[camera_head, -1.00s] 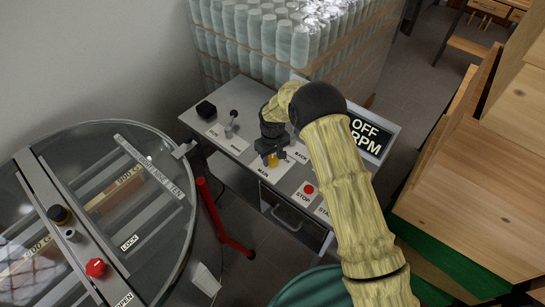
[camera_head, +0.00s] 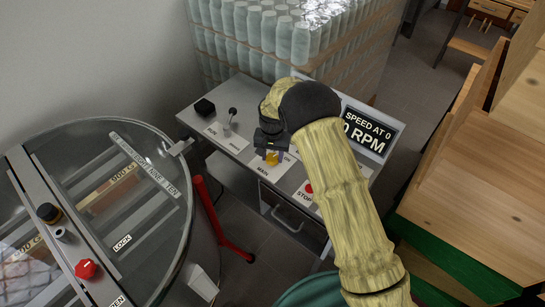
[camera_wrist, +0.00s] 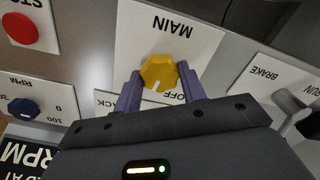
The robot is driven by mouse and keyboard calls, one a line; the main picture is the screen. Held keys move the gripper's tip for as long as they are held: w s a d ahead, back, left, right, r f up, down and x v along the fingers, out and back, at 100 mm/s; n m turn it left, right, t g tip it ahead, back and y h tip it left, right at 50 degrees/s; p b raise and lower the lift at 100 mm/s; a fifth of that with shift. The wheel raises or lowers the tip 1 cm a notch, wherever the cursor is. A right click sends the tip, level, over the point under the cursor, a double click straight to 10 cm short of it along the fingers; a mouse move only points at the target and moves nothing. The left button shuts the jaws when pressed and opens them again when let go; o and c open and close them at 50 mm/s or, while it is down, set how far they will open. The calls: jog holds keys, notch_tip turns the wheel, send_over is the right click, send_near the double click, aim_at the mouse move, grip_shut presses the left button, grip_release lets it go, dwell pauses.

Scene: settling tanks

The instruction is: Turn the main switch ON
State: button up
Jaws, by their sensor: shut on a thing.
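The main switch is a yellow knob (camera_wrist: 158,72) with a white pointer line on a white plate lettered MAIN (camera_wrist: 173,27). In the wrist view the plate is upside down; the pointer is toward the lower left of the knob, away from the OFF lettering (camera_wrist: 172,98). My gripper (camera_wrist: 159,76) is shut on the knob, one purple finger on each side. The ON lettering is not visible. In the head view the yellow knob (camera_head: 271,158) shows just below my gripper (camera_head: 270,148).
The display (camera_head: 368,134) on the console reads SPEED AT 0 and 0 RPM. A red STOP button (camera_wrist: 20,28), a blue RPM knob (camera_wrist: 24,109) and a grey BRAKE lever (camera_wrist: 292,108) are near the switch. A glass-lidded round tank (camera_head: 120,200) stands left.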

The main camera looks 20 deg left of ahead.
aim_at(272, 157)
jog(key=m, duration=0.5)
jog(key=shift+b, duration=0.3)
jog(key=o, duration=1)
jog(key=shift+r, duration=0.1)
notch_tip(272, 157, up, 17)
jog(key=shift+r+b, duration=0.15)
jog(key=shift+b, duration=1.1)
